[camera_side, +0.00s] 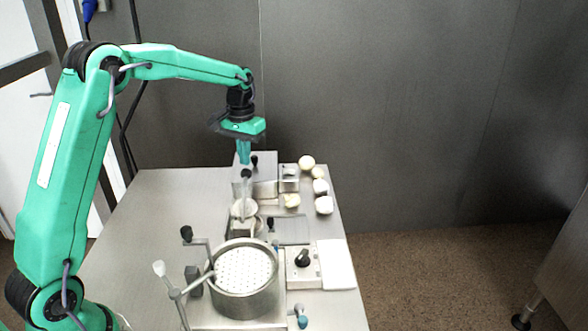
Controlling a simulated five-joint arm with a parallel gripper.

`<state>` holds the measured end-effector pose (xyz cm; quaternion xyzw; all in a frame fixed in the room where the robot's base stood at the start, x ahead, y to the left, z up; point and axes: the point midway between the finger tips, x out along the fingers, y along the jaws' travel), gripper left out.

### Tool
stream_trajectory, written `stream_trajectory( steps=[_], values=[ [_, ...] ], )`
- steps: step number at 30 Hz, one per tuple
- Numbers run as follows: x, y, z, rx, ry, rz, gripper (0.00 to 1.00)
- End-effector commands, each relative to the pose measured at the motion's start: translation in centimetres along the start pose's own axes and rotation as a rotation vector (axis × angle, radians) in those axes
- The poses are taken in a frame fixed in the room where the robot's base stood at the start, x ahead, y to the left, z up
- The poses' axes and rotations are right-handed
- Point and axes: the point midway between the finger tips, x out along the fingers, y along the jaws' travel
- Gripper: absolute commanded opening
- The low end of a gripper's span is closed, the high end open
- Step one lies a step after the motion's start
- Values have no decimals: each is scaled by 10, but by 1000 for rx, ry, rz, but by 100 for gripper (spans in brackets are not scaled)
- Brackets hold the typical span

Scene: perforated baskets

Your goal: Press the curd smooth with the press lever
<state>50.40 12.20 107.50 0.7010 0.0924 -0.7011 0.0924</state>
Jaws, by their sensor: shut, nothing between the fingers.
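My gripper (243,158) points down over the far part of the steel table, its teal fingers shut and empty. Just below it stands an upright lever with a dark knob (246,174); I cannot tell whether the fingertips touch it. A small pale round basket (240,209) sits at that lever's foot, partly hidden by it. A large steel pot (245,303) with a white perforated round top (243,266) stands nearer the camera. A bent lever with a black knob (187,234) stands at its left. I cannot tell which lever is the press lever, nor make out the curd.
A white box with a black dial (303,259) and a white cloth (336,264) lie right of the pot. Several pale lumps (323,205) line the right edge. The table's left side (150,210) is clear.

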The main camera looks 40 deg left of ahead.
Motion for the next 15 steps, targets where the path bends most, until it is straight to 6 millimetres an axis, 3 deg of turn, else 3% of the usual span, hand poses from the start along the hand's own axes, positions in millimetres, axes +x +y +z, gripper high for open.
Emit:
stream_trajectory(
  steps=[15],
  values=[
    [12, 0, 0, 0, -1, 0, 0]
  ],
)
